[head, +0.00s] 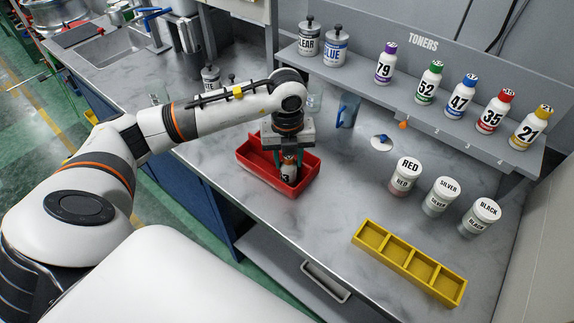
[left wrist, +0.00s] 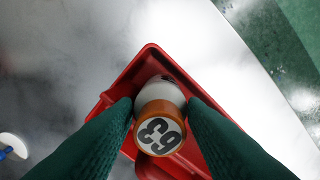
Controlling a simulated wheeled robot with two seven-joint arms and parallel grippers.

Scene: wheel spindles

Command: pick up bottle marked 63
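The bottle marked 63 (head: 289,171) is white with an orange cap and sits in the red tray (head: 309,184). In the left wrist view the cap of bottle 63 (left wrist: 158,137) faces the camera, with its number upside down. My left gripper (head: 289,163) points down into the tray. Its green fingers (left wrist: 160,103) lie on both sides of the bottle, and their tips appear to touch the white body just below the cap. The lower part of the bottle is partly hidden by the fingers and tray. My right gripper is not in view.
Several numbered toner bottles, such as 79 (head: 386,66) and 21 (head: 531,129), stand on the grey shelf (head: 450,125). Jars labelled RED (head: 405,178), SILVER (head: 440,197) and BLACK (head: 480,217) stand on the counter. A yellow compartment tray (head: 408,264) lies near the front edge. A blue-handled jug (head: 348,110) stands behind the gripper.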

